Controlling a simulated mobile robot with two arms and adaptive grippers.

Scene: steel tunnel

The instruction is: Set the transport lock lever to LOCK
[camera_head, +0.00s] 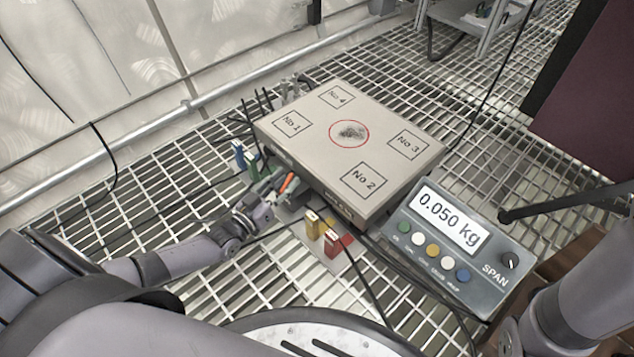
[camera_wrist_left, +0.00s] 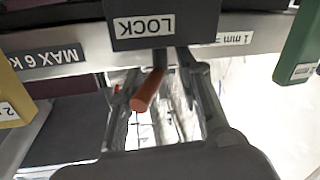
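The transport lock lever, with an orange tip (camera_head: 289,183), sits at the near left side of a large grey weighing platform (camera_head: 385,135). In the left wrist view the orange lever (camera_wrist_left: 148,91) points toward the camera below a dark block with an upside-down LOCK label (camera_wrist_left: 146,26). My left gripper (camera_head: 268,192) is at the lever. In the left wrist view the fingers of my left gripper (camera_wrist_left: 163,75) are apart, with the lever between them; contact is not clear. My right gripper is out of view.
A display box (camera_head: 447,245) reading 0.050 kg stands right of the platform. Yellow (camera_head: 313,223) and red (camera_head: 332,243) blocks stand near the lever, with blue and green ones (camera_head: 245,158) behind. Black cables cross the grating floor (camera_head: 165,205).

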